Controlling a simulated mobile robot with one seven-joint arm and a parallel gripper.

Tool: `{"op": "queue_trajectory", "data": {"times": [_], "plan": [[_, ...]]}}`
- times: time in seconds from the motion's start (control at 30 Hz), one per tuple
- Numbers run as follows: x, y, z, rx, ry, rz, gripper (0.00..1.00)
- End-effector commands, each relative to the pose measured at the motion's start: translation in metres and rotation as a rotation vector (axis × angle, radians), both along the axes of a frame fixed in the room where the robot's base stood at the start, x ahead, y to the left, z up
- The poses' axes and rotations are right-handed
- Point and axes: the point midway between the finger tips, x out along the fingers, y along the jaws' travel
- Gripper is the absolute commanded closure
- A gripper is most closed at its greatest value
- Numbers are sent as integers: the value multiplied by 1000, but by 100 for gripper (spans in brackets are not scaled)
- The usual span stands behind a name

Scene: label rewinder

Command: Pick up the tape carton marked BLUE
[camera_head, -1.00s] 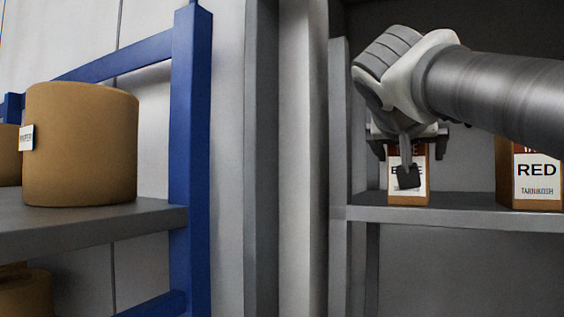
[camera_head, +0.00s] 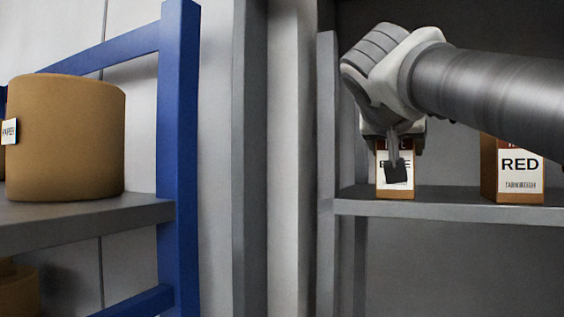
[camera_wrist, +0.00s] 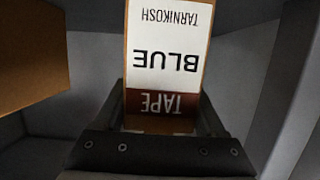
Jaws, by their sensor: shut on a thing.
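The tape carton marked BLUE (camera_head: 396,191) is upright on the grey shelf in the head view, its label partly covered by a dark fingertip. In the wrist view the carton (camera_wrist: 165,62) appears upside down, with BLUE, TAPE and TARNIKOSH readable. My gripper (camera_head: 397,168) comes from above and is shut on this carton. The wrist view shows its fingers (camera_wrist: 162,110) on either side of the carton. The carton's base looks level with the shelf; I cannot tell a small gap from contact.
A carton marked RED (camera_head: 520,175) stands to the right on the same shelf (camera_head: 440,208). A grey cabinet side (camera_head: 327,130) is close on the left. Further left, a blue-framed rack (camera_head: 178,150) holds a large brown roll (camera_head: 68,140).

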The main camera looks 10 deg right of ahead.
Motion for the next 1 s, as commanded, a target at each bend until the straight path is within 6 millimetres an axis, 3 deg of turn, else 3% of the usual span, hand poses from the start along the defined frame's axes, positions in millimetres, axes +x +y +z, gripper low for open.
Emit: {"op": "queue_trajectory", "data": {"times": [0.43,0.8,1.0], "plan": [[0,0,14,0,-4,-2,100],[0,0,68,0,-5,-2,100],[0,-1,88,0,-4,-3,100]]}}
